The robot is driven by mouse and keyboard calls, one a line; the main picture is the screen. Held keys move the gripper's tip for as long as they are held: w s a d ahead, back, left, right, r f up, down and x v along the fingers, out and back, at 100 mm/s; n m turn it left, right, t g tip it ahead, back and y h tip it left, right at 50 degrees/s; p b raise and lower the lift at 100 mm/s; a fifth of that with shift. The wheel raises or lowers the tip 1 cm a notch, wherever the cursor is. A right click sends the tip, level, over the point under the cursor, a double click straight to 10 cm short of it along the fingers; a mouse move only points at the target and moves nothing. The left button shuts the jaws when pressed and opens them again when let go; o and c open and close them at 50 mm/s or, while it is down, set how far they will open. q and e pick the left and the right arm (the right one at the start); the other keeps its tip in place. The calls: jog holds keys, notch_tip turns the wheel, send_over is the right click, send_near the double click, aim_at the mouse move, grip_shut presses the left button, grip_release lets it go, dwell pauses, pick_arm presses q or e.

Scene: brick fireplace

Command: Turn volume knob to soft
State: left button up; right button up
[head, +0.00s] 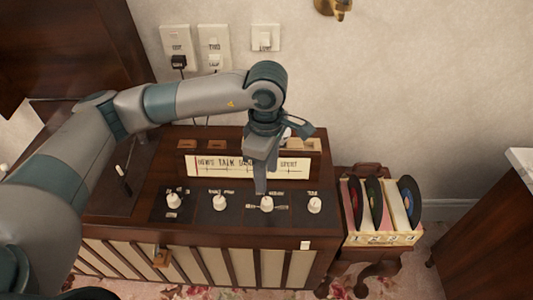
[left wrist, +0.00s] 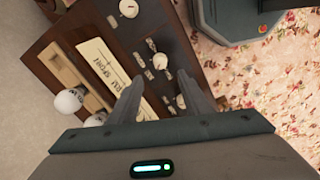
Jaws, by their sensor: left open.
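The volume knob (head: 267,204) is a small white knob on the dark top panel of a wooden radio console (head: 230,228), third from the left in the row. Small labels lie at both its sides. My left gripper (head: 260,188) points down just behind this knob and hides nothing of its top. In the left wrist view the volume knob (left wrist: 160,62) shows just beyond the gap between the open fingers (left wrist: 160,85). I see no contact, though the height gap is hard to judge. My right gripper is not in view.
The tone knob (head: 315,205) stands to the right; another knob (head: 219,202) stands to the left. Behind them is the lit station dial (head: 250,166). A record rack (head: 380,238) stands right of the console. Wall outlets (head: 214,47) are behind my left arm.

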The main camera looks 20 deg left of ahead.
pick_arm(q)
notch_tip(320, 180, up, 7)
jog(key=shift+f, duration=0.15)
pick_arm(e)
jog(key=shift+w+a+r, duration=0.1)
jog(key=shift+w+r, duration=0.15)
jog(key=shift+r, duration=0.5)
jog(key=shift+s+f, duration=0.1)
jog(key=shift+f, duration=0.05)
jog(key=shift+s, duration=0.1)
